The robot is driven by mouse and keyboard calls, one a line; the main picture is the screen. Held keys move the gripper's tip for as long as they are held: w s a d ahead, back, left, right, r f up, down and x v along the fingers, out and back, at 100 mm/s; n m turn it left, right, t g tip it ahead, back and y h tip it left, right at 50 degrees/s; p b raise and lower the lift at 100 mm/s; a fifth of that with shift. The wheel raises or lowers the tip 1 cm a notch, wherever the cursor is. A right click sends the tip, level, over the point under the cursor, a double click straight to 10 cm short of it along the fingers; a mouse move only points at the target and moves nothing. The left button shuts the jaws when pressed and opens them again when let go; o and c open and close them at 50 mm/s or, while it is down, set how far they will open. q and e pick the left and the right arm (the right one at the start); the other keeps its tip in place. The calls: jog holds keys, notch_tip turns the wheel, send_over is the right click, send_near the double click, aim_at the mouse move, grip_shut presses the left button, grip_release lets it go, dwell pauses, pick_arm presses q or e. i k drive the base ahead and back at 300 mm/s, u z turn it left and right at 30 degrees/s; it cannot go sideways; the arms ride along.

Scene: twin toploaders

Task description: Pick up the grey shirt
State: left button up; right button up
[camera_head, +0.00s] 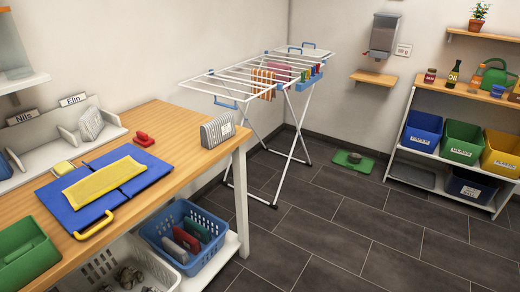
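Neither of my grippers shows in the head view. No piece can be named for certain as the grey shirt. A grey striped folded piece (91,124) stands in the white divided rack below the "Elin" label. A blue basket (157,239) on the shelf under the table holds several upright folded pieces: a grey one (171,249), a red one (187,240) and a dark green one (196,229). A grey striped block with a white label (217,131) stands at the table's right end; I cannot tell whether it is cloth.
A blue folding board (146,177) with a yellow cloth (104,181) lies on the wooden table (190,160). A red object (145,139) and green tray (24,255) lie nearby. A drying rack (237,76) stands behind. Shelved bins (423,131) are right. The dark floor in between is mostly clear.

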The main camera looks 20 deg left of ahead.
aim_at(216, 132)
jog(key=u, duration=0.75)
jog(key=i, duration=0.5)
jog(key=u, duration=0.55)
